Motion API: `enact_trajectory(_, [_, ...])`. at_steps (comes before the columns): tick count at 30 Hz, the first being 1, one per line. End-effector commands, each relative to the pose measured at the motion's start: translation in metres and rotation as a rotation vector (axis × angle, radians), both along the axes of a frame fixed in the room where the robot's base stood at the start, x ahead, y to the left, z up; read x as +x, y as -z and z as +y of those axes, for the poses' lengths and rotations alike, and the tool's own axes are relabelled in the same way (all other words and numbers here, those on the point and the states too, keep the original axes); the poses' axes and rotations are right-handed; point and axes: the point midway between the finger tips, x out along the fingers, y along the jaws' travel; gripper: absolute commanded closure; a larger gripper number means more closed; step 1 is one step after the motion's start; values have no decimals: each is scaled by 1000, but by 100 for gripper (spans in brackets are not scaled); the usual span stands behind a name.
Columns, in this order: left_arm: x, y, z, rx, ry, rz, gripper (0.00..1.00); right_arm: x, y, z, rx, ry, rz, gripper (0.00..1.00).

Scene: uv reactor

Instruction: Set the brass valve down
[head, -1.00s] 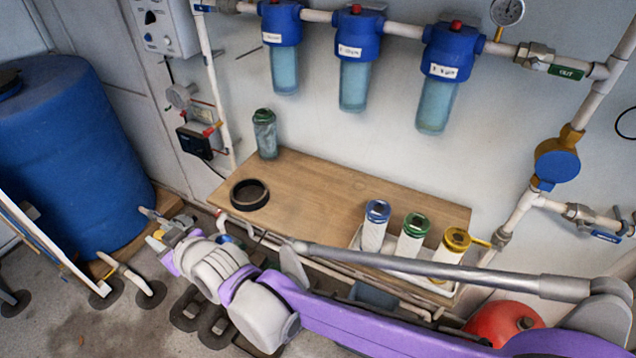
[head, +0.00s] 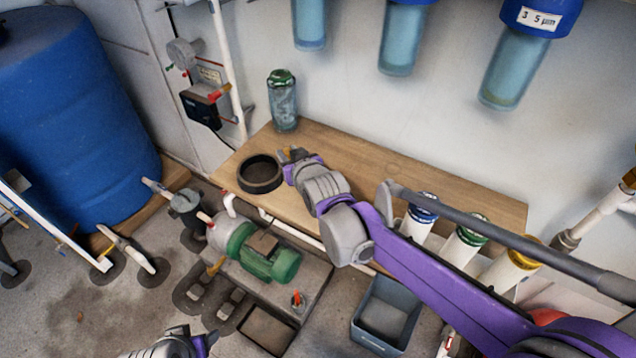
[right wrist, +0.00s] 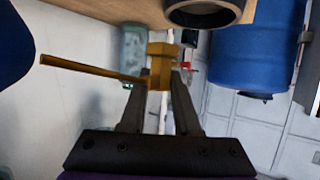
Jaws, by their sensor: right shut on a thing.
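The brass valve (right wrist: 160,66), with a long yellow-brown handle pointing left, is between the fingertips of my right gripper (right wrist: 158,90) in the right wrist view. The gripper is shut on it. In the head view my right gripper (head: 287,156) is over the wooden bench (head: 400,166), just right of a black ring (head: 260,173). The valve is small and hard to make out there, and I cannot tell whether it touches the bench. Part of my left arm shows at the bottom of the head view; its jaws cannot be made out.
A green-capped clear canister (head: 283,102) stands at the bench's back left. White filter cartridges (head: 464,248) stand at its right end, partly behind my right arm. A green pump (head: 262,258) and a grey bin (head: 386,316) are below. Bench between canister and cartridges is mostly clear.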

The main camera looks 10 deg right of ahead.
Motion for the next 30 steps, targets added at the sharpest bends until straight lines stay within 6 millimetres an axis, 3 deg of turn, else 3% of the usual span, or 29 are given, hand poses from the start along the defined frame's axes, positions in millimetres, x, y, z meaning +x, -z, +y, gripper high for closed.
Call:
enact_trajectory(6, [0, 11, 0, 0, 0, 4, 34, 0, 42, 1, 1, -1, 0, 100])
enact_trajectory(14, [0, 17, 0, 0, 0, 5, 34, 0, 64, 1, 0, -1, 0, 100])
enact_trajectory(18, [0, 23, 0, 0, 0, 8, 34, 0, 85, 1, 0, -1, 0, 100])
enact_trajectory(30, [0, 26, 0, 0, 0, 9, 34, 0, 93, 1, 0, -1, 0, 100])
